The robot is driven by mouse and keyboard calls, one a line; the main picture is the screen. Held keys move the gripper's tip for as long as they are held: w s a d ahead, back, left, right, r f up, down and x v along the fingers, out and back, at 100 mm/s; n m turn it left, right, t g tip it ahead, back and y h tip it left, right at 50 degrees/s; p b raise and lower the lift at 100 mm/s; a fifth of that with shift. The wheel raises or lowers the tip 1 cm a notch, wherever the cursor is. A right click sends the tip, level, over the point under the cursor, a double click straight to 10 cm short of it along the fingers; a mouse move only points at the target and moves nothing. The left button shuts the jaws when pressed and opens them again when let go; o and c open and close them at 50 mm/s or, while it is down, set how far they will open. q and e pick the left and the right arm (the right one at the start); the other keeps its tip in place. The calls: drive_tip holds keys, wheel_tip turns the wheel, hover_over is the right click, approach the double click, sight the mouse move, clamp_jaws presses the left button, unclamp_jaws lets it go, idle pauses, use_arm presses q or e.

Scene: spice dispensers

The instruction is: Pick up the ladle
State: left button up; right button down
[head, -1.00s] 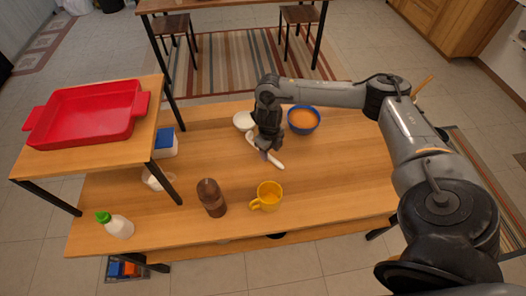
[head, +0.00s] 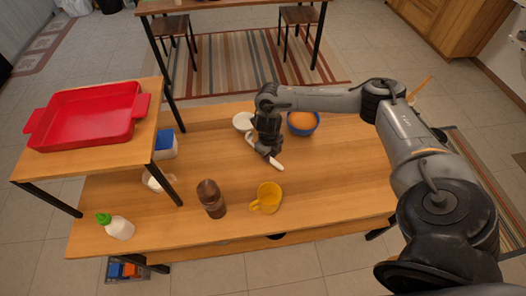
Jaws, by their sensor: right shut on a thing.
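A white, long-handled utensil, which looks like the ladle (head: 276,163), lies slanted on the table, its handle end towards the lower right. My right gripper (head: 264,150) is over its middle, pointing down and shut on it. The fingers hide the part they hold, and I cannot tell if the ladle is clear of the table. My left gripper is not in view.
A white dish (head: 243,120) and a blue bowl with orange contents (head: 302,123) stand close behind the gripper. A raised shelf with a red tray (head: 88,117) is at left. The table's right side is clear.

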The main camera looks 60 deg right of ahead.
drive_tip(key=shift+r, duration=0.1)
drive_tip(key=shift+r, duration=0.2)
wheel_tip(320, 180, up, 8)
drive_tip(key=shift+r+p, duration=0.1)
drive_tip(key=shift+p, duration=1.1)
drive_tip(key=shift+r+p, duration=0.4)
drive_tip(key=shift+r, duration=0.25)
drive_tip(key=c, duration=1.6)
unclamp_jaws()
clamp_jaws()
